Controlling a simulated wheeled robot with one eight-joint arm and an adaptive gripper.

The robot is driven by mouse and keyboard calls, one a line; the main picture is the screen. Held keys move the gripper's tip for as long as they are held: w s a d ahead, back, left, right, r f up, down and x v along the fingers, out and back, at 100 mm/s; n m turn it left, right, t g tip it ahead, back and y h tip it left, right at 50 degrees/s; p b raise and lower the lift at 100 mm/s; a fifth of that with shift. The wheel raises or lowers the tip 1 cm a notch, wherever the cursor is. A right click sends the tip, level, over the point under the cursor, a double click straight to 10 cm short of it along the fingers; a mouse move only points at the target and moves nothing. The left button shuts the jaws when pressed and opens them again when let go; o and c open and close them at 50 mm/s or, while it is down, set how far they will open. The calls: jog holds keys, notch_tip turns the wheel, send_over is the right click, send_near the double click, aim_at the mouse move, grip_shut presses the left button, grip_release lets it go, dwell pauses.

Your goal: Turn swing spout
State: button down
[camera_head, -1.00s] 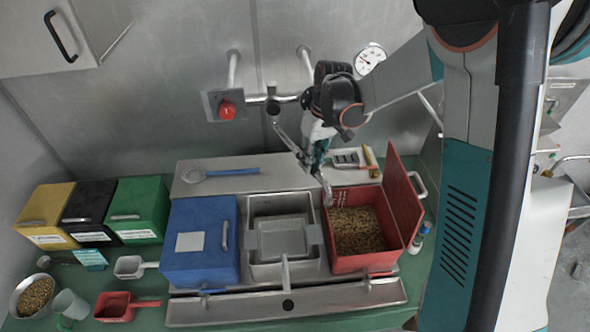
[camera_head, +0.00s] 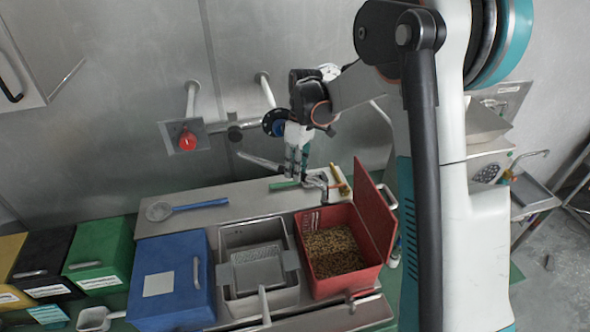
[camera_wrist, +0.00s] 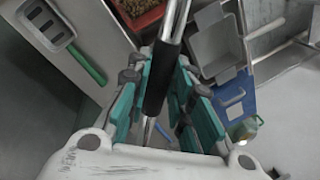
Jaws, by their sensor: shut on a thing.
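The swing spout is a thin metal pipe (camera_head: 260,161) with a black sleeve. It comes from the wall fitting near the red knob (camera_head: 187,140) and slants right, with its curved end over the back ledge behind the red bin. My gripper (camera_head: 297,172) points down and is shut on the spout. In the wrist view the black sleeve (camera_wrist: 159,78) lies between the teal-backed fingers (camera_wrist: 163,98), and the bare pipe runs on past them to the top edge. The fingers hide part of the spout in the head view.
The open red bin of beans (camera_head: 307,220), a grey basin (camera_head: 232,307) and a blue box (camera_head: 172,288) stand in front. A green-handled slotted turner (camera_head: 284,185) and a blue-handled strainer (camera_head: 200,205) lie on the back ledge. The bin's raised lid (camera_head: 378,215) is right of my gripper.

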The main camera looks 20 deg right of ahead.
jog(key=c, duration=1.4)
grip_release()
jog(key=shift+c, duration=0.2)
notch_tip(320, 180, up, 12)
jog(key=w+d, duration=0.1)
jog(key=shift+w+d, duration=0.3)
jog(key=shift+w, duration=0.05)
jog(key=shift+s+f, duration=0.1)
jog(key=shift+f, duration=0.05)
jog(key=s+f+m+t+h+b, duration=0.1)
jog(key=s+f+m+t+b, duration=0.15)
jog(key=s+b, duration=0.4)
jog(key=s+f+m+t+b, duration=0.25)
jog(key=s+b, duration=0.25)
jog(key=s, duration=0.3)
jog(key=s+f+m+t+b, duration=0.3)
jog(key=s+f+m+b, duration=0.1)
jog(key=s+f+b, duration=0.6)
jog(key=s+f, duration=0.3)
jog(key=f, duration=0.1)
jog(key=shift+s+a+f+t+h, duration=0.2)
jog(key=shift+s+a+t+h, duration=0.1)
jog(key=shift+t, duration=0.1)
